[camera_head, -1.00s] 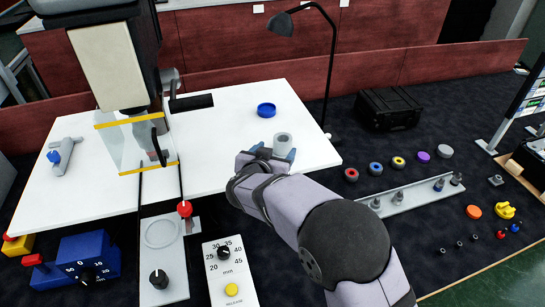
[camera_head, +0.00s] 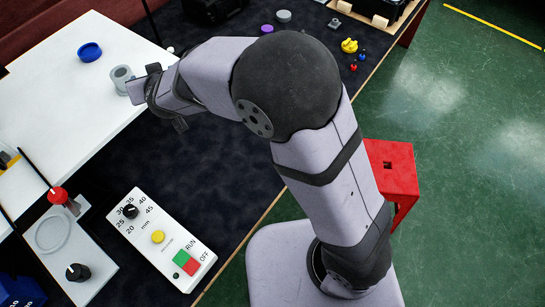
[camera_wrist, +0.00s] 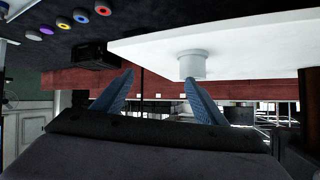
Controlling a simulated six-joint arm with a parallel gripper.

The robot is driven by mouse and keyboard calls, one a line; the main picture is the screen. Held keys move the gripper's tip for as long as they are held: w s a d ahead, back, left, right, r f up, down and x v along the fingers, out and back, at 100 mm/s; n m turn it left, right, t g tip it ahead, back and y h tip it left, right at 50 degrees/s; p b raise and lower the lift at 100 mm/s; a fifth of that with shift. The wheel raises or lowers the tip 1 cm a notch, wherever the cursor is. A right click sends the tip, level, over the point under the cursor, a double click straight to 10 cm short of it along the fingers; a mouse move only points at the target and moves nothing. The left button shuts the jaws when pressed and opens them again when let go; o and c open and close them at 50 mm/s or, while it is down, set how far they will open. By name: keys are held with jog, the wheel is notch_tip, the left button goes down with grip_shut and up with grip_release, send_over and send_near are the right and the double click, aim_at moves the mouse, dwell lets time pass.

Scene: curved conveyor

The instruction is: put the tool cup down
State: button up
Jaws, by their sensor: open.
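The tool cup (camera_head: 121,82), a grey hollow cylinder, stands upright on the white table (camera_head: 52,105) near its right edge. My gripper (camera_head: 143,80) is at the table edge, just right of the cup in the head view. In the wrist view, which appears upside down, the cup (camera_wrist: 192,66) is ahead of the blue fingers, near the tip of the right-hand one. The fingers of my gripper (camera_wrist: 160,78) are apart with nothing between them. Whether a finger touches the cup cannot be told.
A blue round dish (camera_head: 90,52) lies on the table behind the cup. A control box with a yellow button (camera_head: 157,237) and a panel with a red knob (camera_head: 57,196) are in front. A red stool (camera_head: 392,170) stands right of the dark bench.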

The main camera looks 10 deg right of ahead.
jog(key=s+d+f+g, duration=0.2)
jog(key=d, duration=0.5)
jog(key=s+d+f+g, duration=0.1)
jog(key=s+d+f, duration=0.1)
jog(key=d, duration=0.4)
jog(key=s+d+f+m+g+h, duration=0.1)
jog(key=s+d+f+g+h, duration=0.1)
jog(key=s+d, duration=0.9)
jog(key=s+d+f+m+g+h, duration=0.2)
jog(key=s+d+f+g, duration=0.2)
jog(key=s+d, duration=0.7)
jog(key=shift+s+d+f+g+h, duration=0.2)
jog(key=shift+d+g+h, duration=0.15)
jog(key=shift+g, duration=0.55)
jog(key=shift+w, duration=0.1)
